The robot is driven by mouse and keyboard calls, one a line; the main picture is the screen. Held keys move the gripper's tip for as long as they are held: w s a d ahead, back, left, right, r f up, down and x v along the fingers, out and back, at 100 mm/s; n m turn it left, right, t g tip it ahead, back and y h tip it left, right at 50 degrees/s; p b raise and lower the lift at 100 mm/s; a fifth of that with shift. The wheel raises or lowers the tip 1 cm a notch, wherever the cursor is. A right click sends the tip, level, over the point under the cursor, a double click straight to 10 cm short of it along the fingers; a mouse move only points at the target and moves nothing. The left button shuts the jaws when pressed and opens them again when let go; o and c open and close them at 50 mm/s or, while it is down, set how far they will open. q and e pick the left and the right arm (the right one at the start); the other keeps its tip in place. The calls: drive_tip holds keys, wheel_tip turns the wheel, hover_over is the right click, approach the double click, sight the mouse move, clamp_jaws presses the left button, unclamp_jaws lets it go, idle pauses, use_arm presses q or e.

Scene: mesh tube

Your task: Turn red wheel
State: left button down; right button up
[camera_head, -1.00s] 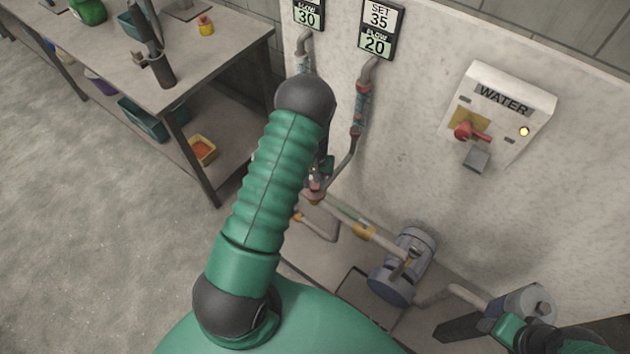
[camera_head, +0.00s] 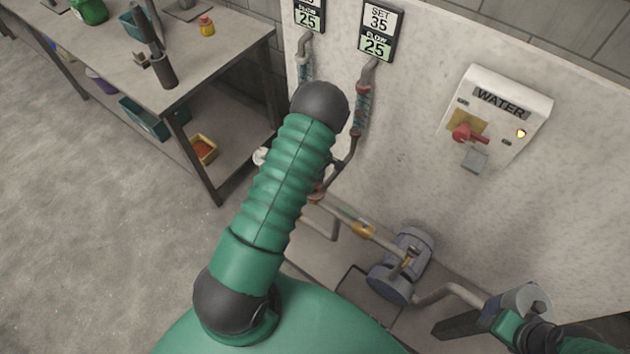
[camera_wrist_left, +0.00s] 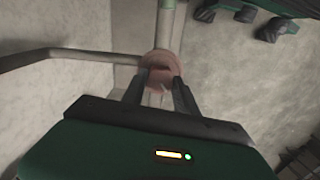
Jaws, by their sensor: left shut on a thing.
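The red wheel (camera_wrist_left: 160,62) shows in the left wrist view as a dull reddish round part on a pipe. My left gripper (camera_wrist_left: 159,86) is shut on it, with one dark finger at each side. In the head view my own green left arm covers the gripper and most of the wheel's surroundings. Two flow displays above the pipes, the left one (camera_head: 309,20) and the right one (camera_head: 376,46), both read 25; the right one also shows SET 35. My right gripper (camera_head: 462,325) is partly visible at the lower right; its opening is unclear.
A WATER box (camera_head: 510,105) with a red switch (camera_head: 465,133) and a lit lamp is on the wall panel. A blue-grey pump (camera_head: 392,280) sits low by the pipes. A workbench (camera_head: 225,60) with tools stands at the left. The floor (camera_head: 80,230) at left is clear.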

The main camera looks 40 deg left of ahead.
use_arm(q)
drive_tip(key=shift+w+n, duration=0.1)
drive_tip(key=shift+n, duration=1.9)
drive_tip(key=shift+p, duration=0.3)
drive_tip(key=c, duration=0.9)
unclamp_jaws()
drive_tip(key=shift+c, duration=0.2)
wheel_tip(320, 180, up, 17)
drive_tip(key=shift+p, duration=0.3)
drive_tip(key=shift+f, duration=0.15)
